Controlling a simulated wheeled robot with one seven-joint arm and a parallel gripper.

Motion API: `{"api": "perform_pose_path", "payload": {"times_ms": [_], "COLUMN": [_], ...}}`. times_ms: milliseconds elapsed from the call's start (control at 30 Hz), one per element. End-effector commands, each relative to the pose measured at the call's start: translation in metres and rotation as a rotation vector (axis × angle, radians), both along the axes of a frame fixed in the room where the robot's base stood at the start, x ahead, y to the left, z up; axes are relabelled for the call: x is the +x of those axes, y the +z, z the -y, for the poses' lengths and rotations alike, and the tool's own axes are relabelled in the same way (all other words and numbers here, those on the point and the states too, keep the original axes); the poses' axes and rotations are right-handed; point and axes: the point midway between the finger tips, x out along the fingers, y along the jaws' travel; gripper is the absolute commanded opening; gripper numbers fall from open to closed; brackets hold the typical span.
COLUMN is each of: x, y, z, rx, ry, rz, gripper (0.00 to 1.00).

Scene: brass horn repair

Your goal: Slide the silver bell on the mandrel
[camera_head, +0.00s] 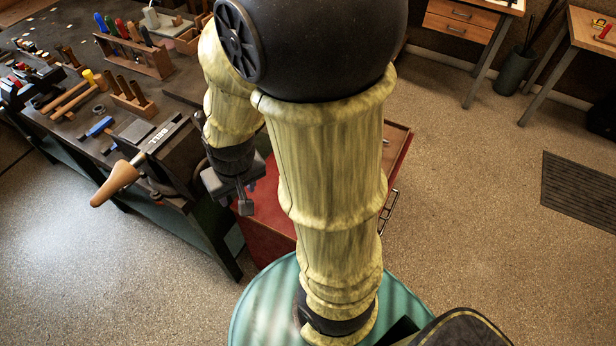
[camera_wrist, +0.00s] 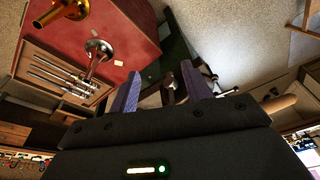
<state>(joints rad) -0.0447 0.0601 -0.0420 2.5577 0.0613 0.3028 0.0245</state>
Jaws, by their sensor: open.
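The silver bell (camera_wrist: 99,52) shows in the wrist view on the red cabinet top, flared end toward me. In the head view my arm hides it. The tan, tapered mandrel (camera_head: 117,182) sticks out from the vise (camera_head: 160,140) at the bench's front edge; its tan end also shows at the right of the wrist view (camera_wrist: 281,103). My gripper (camera_head: 240,195) hangs between the bench and the red cabinet, right of the mandrel. In the wrist view its two fingers (camera_wrist: 160,78) are spread apart with nothing held between them.
The red cabinet (camera_head: 262,222) stands beside my base. A brass bell (camera_wrist: 74,10) and a wooden tray of several silver rods (camera_wrist: 60,80) lie on it near the silver bell. The dark bench (camera_head: 60,125) carries tool racks, a blue-handled tool (camera_head: 98,128) and small blocks.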

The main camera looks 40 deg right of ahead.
Motion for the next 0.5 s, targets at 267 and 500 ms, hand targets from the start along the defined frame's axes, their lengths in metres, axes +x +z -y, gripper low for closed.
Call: {"api": "perform_pose_path", "payload": {"times_ms": [267,500], "x": [0.019,0.025], "y": [-0.119,-0.213], "z": [-0.003,0.027], "rx": [0.015,-0.139], "ry": [-0.325,-0.633], "rz": [-0.048,0.007], "gripper": [0.48,0.48]}}
